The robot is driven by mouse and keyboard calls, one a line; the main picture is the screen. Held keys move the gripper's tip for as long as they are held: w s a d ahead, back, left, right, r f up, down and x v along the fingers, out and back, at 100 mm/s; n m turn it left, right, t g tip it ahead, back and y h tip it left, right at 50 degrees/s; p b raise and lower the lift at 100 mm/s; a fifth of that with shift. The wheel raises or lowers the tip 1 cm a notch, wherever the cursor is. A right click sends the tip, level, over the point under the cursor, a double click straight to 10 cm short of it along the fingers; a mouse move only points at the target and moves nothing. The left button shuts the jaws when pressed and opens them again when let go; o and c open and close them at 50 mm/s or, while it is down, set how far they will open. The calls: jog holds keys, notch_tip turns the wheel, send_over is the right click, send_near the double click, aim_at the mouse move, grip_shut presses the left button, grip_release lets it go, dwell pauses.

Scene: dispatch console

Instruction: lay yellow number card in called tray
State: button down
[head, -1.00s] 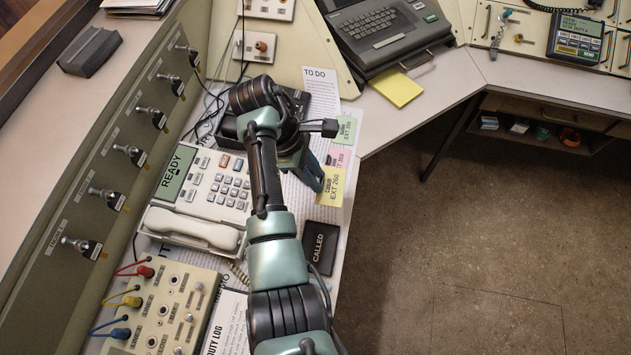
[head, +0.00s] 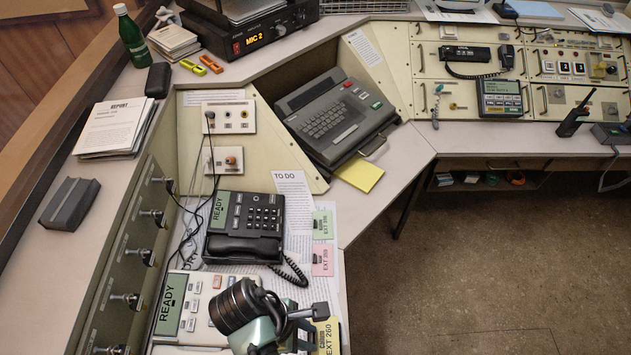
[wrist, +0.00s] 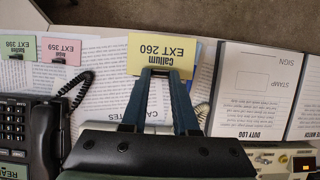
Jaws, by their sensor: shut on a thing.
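The yellow number card (wrist: 162,48), marked EXT 260, is between the fingertips of my gripper (wrist: 160,73) in the wrist view. My gripper is shut on its near edge. The card looks larger than the other cards and appears raised above the papers. In the head view the yellow card (head: 329,338) shows at the bottom edge, beside my wrist. The called tray is not in view now.
A pink card (head: 322,260) and a green card (head: 323,225) lie on the papers near the desk edge. A black phone (head: 245,228) stands left of them. The duty log (wrist: 250,95) lies right of the card in the wrist view.

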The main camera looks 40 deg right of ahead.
notch_tip(320, 180, down, 10)
jog(key=shift+s+r+b, duration=0.1)
jog(key=shift+s+b, duration=0.05)
jog(key=shift+b, duration=0.35)
jog(key=c, duration=0.7)
grip_release()
